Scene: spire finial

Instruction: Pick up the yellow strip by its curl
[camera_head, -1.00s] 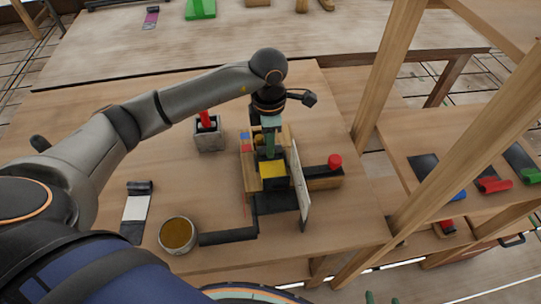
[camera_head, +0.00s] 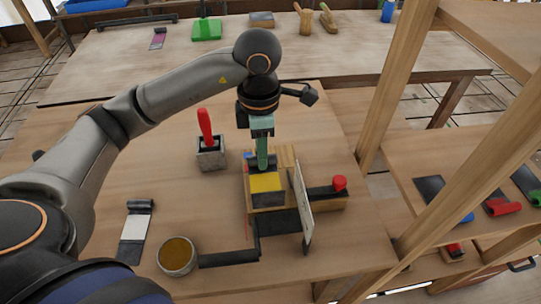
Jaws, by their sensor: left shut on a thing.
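The yellow strip (camera_head: 267,183) lies at the wooden stand (camera_head: 325,201), with a dark curl (camera_head: 255,165) at its far end. My left gripper (camera_head: 262,160) points down from above at this curl and is shut on it. Its fingers hide part of the curl. The yellow face shows below the fingers, over a dark block. I cannot tell whether the strip is clear of what is under it. My right gripper is not in view.
A white panel (camera_head: 303,205) stands upright close to the right of the strip. A red knob (camera_head: 340,183) is beyond it. A grey box with a red handle (camera_head: 206,128), a round pot (camera_head: 177,256) and a white strip (camera_head: 134,232) stand or lie to the left.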

